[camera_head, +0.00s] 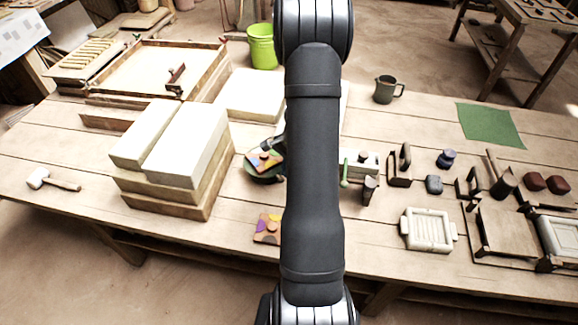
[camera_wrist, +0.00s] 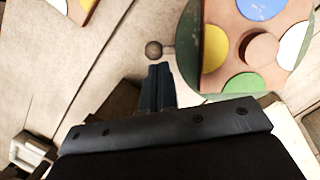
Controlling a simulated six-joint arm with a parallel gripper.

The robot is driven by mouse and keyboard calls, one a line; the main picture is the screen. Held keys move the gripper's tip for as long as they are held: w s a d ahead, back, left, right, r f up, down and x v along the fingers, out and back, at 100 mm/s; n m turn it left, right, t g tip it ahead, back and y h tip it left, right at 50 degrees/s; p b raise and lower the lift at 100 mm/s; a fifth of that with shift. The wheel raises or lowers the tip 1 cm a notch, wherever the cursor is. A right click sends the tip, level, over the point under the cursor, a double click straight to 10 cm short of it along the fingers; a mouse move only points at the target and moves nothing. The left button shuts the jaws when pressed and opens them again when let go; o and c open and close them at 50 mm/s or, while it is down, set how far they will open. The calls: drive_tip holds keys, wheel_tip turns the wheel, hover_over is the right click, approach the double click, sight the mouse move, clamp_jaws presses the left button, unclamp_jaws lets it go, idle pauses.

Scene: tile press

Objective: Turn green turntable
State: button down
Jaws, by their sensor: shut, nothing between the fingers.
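The green turntable (camera_wrist: 187,48) is a round disc at the upper right of the wrist view, partly under a terracotta tile (camera_wrist: 228,50) with coloured round spots and a raised middle knob. A short peg with a brown ball end (camera_wrist: 153,50) sticks out from the disc's left edge. My gripper (camera_wrist: 160,68) is shut and empty, its tips just below the ball; I cannot tell whether they touch. In the head view the turntable (camera_head: 266,180) sits left of my arm, which hides its right part.
A second coloured tile (camera_head: 266,229) lies near the table's front edge. Stacked pale slabs (camera_head: 188,145) stand close on the left. A small press-like thing with a green handle (camera_head: 346,172) is right of my arm. A mug (camera_head: 384,90) stands behind.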

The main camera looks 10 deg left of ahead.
drive_tip(key=shift+s+a+m+t+y, duration=0.2)
drive_tip(key=shift+s+a+m, duration=0.5)
drive_tip(key=shift+m, duration=0.35)
drive_tip(key=shift+s+a+m+t+y, duration=0.2)
drive_tip(key=shift+s+a+m, duration=0.25)
drive_tip(key=shift+s+m, duration=0.45)
drive_tip(key=shift+s+a+m+t, duration=0.15)
drive_tip(key=shift+s+a+m, duration=0.1)
drive_tip(key=shift+a+m, duration=0.4)
drive_tip(key=shift+s+a+m+t, duration=0.2)
drive_tip(key=shift+a+m, duration=0.1)
drive_tip(key=shift+m, duration=0.6)
drive_tip(key=shift+s+a, duration=0.15)
drive_tip(key=shift+a, duration=0.2)
drive_tip(key=shift+s+a, duration=0.1)
drive_tip(key=shift+a, duration=0.15)
drive_tip(key=w+d+r, duration=0.1)
drive_tip(key=d+r, duration=0.5)
drive_tip(key=r, duration=0.4)
drive_tip(key=shift+w+r, duration=0.25)
drive_tip(key=shift+r, duration=0.05)
drive_tip(key=shift+f, duration=0.1)
